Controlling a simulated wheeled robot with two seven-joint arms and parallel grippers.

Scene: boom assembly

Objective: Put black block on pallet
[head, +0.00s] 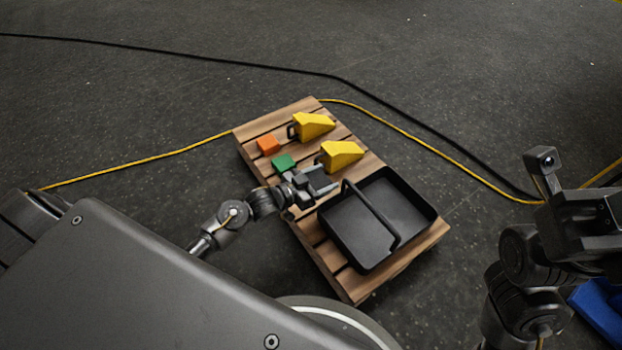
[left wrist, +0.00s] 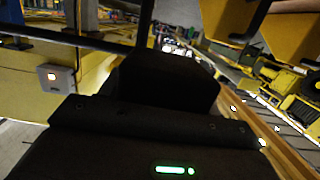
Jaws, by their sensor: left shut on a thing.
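The wooden pallet (head: 262,125) lies on the dark floor in the middle of the head view. My left gripper (head: 325,181) is low over the pallet, between the green block and the black tray. It is shut on the black block, which is hard to tell apart from the dark gripper in the head view. In the left wrist view a dark block shape (left wrist: 170,82) fills the middle. I cannot tell whether the block touches the pallet. My right arm is at the right edge of the head view; its fingertips are out of frame.
On the pallet are an orange block (head: 268,144), a green block (head: 284,162), two yellow wedge-shaped pieces (head: 315,124) (head: 342,154) and a black tray with a handle (head: 360,232). A yellow cable (head: 160,157) and a black cable (head: 230,62) cross the floor.

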